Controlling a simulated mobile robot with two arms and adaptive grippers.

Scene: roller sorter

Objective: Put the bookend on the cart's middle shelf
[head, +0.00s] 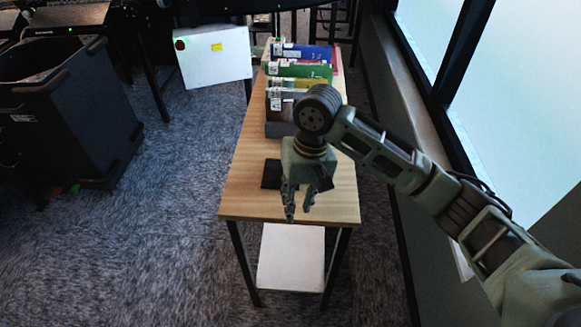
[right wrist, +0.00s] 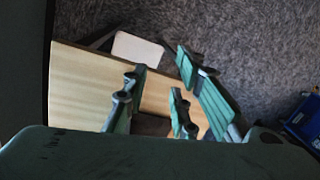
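A flat dark piece that looks like the bookend (head: 270,174) lies on the wooden table (head: 239,196), partly hidden behind my right gripper. My right gripper (head: 300,212) points down over the table's near end, just right of the dark piece. Its fingers are apart and I see nothing held between them. In the right wrist view the open fingers (right wrist: 155,104) hang over the tabletop (right wrist: 82,95), with a dark patch partly hidden between them. I cannot make out a cart with a middle shelf for sure. My left gripper is not in view.
Several upright books (head: 300,70) stand along the table's far part. A pale flat panel (head: 290,258) sits low under its near end. A black bin (head: 65,110) and a white box (head: 213,57) stand to the left. A window wall runs along the right. Carpet lies open at front left.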

